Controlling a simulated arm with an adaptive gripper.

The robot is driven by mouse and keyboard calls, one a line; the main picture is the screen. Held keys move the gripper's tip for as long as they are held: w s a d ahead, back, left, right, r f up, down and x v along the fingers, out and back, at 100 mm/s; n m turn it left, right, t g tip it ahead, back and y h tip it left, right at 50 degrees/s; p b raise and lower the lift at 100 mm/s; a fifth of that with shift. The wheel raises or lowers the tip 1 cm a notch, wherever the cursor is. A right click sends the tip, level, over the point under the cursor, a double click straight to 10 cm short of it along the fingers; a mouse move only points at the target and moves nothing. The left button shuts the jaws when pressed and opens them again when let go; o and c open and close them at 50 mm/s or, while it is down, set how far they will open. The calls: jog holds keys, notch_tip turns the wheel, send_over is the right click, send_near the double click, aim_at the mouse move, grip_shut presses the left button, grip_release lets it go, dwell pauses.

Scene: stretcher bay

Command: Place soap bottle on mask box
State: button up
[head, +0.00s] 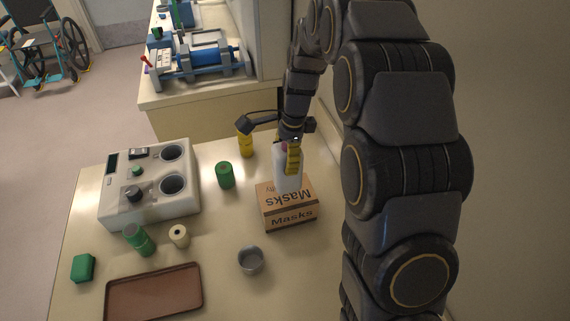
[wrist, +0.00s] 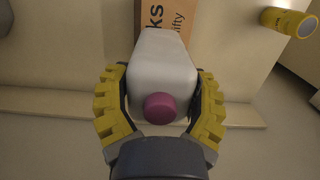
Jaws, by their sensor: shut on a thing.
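The soap bottle is white with a magenta cap. In the head view the soap bottle (head: 281,172) is upright at the back part of the mask box's top, partly hidden by a yellow finger. In the wrist view the soap bottle (wrist: 160,72) sits between both yellow finger pads. My gripper (head: 292,158) is shut on it; the fingers also show in the wrist view (wrist: 160,108). The mask box (head: 290,217) is brown cardboard printed "Masks" and lies on the table. It shows beyond the bottle in the wrist view (wrist: 205,25). I cannot tell whether the bottle's base touches the box.
A green cylinder (head: 225,175) and a yellow cylinder (head: 245,145) stand left of the box. A grey cup (head: 250,261) is in front. A brown tray (head: 153,293), a grey-white device (head: 150,207) and small containers occupy the left. The table's right front is partly hidden by my arm.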

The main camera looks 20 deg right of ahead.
jog(key=shift+w+f, duration=0.3)
jog(key=shift+f, duration=1.55)
jog(key=o, duration=1.2)
jog(key=shift+f, duration=0.1)
jog(key=r, duration=0.3)
jog(key=d+r, duration=0.1)
jog(key=r, duration=0.7)
jog(key=shift+d+r, duration=0.2)
jog(key=shift+d, duration=0.15)
jog(key=shift+s+r, duration=0.1)
jog(key=shift+r, duration=0.3)
